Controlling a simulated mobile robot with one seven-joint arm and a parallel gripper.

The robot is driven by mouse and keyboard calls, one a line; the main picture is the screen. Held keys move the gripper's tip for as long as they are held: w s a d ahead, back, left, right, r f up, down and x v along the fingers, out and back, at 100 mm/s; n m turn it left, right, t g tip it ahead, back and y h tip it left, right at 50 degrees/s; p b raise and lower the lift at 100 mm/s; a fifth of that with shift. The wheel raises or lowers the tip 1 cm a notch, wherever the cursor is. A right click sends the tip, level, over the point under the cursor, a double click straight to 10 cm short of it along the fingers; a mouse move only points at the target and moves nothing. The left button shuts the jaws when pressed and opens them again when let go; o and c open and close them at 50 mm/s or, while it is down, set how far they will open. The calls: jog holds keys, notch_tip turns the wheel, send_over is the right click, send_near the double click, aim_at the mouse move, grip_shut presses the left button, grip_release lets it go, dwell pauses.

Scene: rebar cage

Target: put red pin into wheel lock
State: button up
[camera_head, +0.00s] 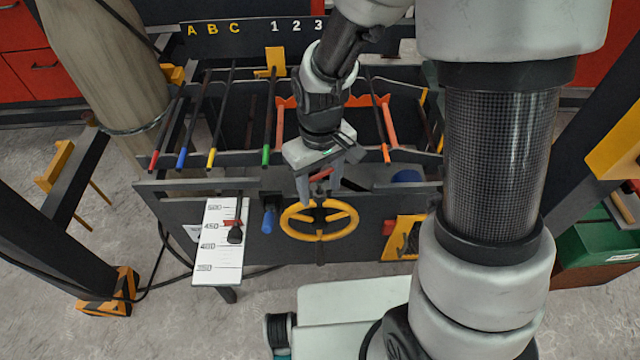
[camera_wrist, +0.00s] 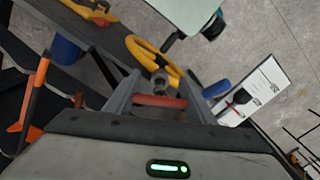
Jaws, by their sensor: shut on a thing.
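My gripper (camera_head: 322,184) is shut on the red pin (camera_head: 321,174), which lies crosswise between the fingers. In the wrist view the red pin (camera_wrist: 160,101) shows between the two fingers of my gripper (camera_wrist: 162,88). The yellow wheel (camera_head: 343,211) is on the front panel just below and in front of my gripper; it also shows past the fingertips in the wrist view (camera_wrist: 135,46). A dark grey hub (camera_wrist: 160,80) at the wheel appears between the fingertips. I cannot tell the lock's hole, nor whether the pin touches the hub.
A white scale board (camera_head: 212,265) with a red marker stands left of the wheel, with a blue handle (camera_head: 269,219) between them. Several rods with coloured tips (camera_head: 211,160) lie across the frame behind. A yellow plate (camera_head: 408,236) is right of the wheel.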

aim_at(320, 175)
jog(key=shift+r, duration=0.1)
jog(key=shift+r+p, duration=1.05)
jog(key=shift+r, duration=0.1)
jog(key=shift+f+b, duration=1.15)
jog(key=shift+f, duration=0.15)
dwell(1.0)
jog(key=o, duration=1.2)
notch_tip(320, 175, up, 18)
jog(key=shift+f+p, duration=0.25)
jog(key=shift+p, duration=0.5)
